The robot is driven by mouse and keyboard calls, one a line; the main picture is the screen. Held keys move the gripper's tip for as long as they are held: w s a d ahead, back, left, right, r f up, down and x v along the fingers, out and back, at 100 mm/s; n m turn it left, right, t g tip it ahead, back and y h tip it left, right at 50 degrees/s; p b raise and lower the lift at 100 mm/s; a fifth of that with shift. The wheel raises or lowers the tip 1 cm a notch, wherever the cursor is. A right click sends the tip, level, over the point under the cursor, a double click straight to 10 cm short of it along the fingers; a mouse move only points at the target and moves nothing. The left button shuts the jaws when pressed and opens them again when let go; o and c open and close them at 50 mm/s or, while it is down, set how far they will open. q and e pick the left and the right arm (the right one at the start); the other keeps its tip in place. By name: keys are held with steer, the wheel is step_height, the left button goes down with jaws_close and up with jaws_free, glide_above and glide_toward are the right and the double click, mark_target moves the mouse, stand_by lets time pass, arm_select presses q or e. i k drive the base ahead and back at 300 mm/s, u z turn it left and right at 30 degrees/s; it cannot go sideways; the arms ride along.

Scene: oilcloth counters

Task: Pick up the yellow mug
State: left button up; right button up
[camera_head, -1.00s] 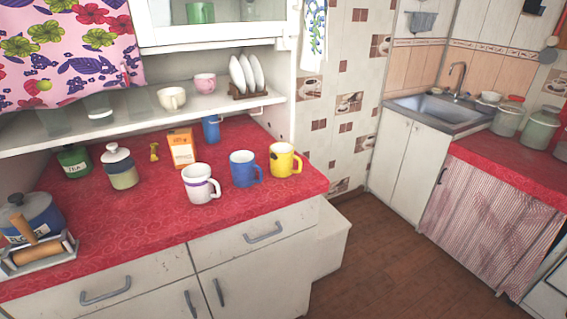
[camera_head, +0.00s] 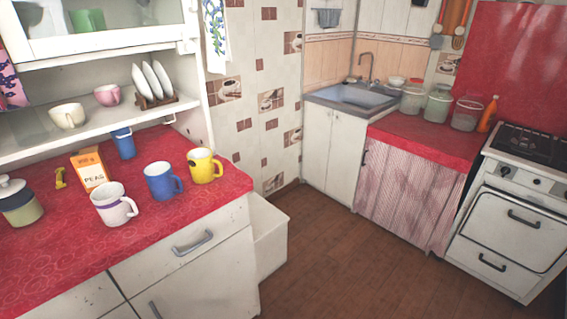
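The yellow mug (camera_head: 203,166) stands upright near the right end of the red oilcloth counter (camera_head: 60,262) on the left. Its handle faces right, and it has a dark mark on its side. A blue mug (camera_head: 160,182) stands just left of it, and a white mug (camera_head: 110,205) with a purple band stands further left and nearer the front edge. Neither of my grippers shows in the head view.
Behind the mugs stand an orange box (camera_head: 90,170) and a blue cup (camera_head: 123,143). A shelf (camera_head: 100,122) overhangs the counter's back. A white box (camera_head: 266,238) stands on the floor by the cabinet. The brown floor (camera_head: 345,265) is clear towards the sink (camera_head: 358,97) and stove (camera_head: 515,215).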

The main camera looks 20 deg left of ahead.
mark_target(201, 161)
steer(key=z, duration=0.35)
steer(key=i, duration=3.45)
steer(key=u, duration=3.05)
